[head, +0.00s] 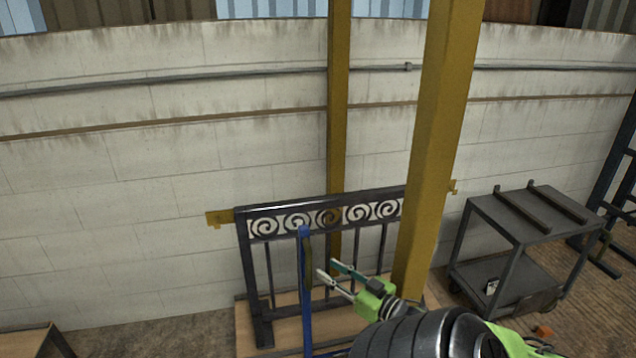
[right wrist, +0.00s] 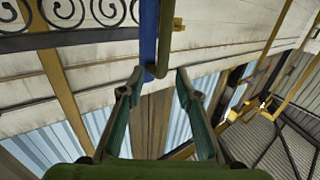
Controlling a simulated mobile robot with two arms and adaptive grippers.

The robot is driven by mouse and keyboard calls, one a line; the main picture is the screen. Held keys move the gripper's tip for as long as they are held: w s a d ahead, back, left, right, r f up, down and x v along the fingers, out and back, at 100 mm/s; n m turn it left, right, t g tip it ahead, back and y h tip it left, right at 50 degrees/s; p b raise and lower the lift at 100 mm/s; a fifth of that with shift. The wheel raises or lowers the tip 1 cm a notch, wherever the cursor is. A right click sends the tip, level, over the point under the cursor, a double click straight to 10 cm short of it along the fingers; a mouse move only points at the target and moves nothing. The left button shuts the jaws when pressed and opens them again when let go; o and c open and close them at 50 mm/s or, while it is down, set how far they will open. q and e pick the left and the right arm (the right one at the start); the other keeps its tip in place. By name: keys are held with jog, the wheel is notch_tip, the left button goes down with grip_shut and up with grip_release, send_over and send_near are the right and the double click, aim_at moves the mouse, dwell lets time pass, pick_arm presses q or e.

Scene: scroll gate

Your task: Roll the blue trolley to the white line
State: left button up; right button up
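A blue upright post (head: 307,310), apparently part of the blue trolley, stands in front of the scroll gate (head: 258,284) in the head view. The post also shows in the right wrist view (right wrist: 148,35), with an olive bar (right wrist: 166,35) beside it. The trolley's base is mostly hidden at the bottom edge. My right gripper (head: 327,268) is open and empty, just right of the post. In the right wrist view its fingertips (right wrist: 160,74) are spread to either side of the bar's lower end; I cannot tell whether they touch it. My left gripper and the white line are not in view.
A thick yellow post (head: 440,130) stands close beside my right arm, with a thinner one (head: 338,120) behind it. A dark grey cart (head: 522,240) with two bars on top stands at the right. A pale block wall (head: 140,200) closes the back.

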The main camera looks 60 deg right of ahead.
jog(key=v, duration=0.3)
jog(key=shift+s+a, duration=0.1)
jog(key=shift+s, duration=0.3)
jog(key=s+a+f+g, duration=0.3)
jog(key=a+f, duration=0.1)
jog(key=f, duration=0.6)
jog(key=s+a+f+g, duration=0.2)
jog(key=a+f, duration=0.2)
jog(key=f, duration=0.6)
jog(key=s+a+f+g, duration=0.3)
jog(key=a+f, duration=0.1)
jog(key=f, duration=0.6)
jog(key=s+a+f+n+g+y, duration=0.1)
jog(key=s+a+f, duration=0.3)
jog(key=a, duration=0.5)
jog(key=s+a+f+n+g+y, duration=0.2)
jog(key=s+a+f+n+g, duration=0.1)
jog(key=a+f, duration=0.5)
jog(key=s+a+f+n+g+y, duration=0.1)
jog(key=s+a+f+g, duration=0.3)
jog(key=a, duration=0.8)
notch_tip(320, 180, down, 2)
jog(key=shift+s+f+n+y, duration=0.25)
jog(key=shift+s+n+y, duration=0.2)
jog(key=shift+s, duration=0.35)
jog(key=shift+d, duration=0.1)
jog(key=shift+c, duration=0.5)
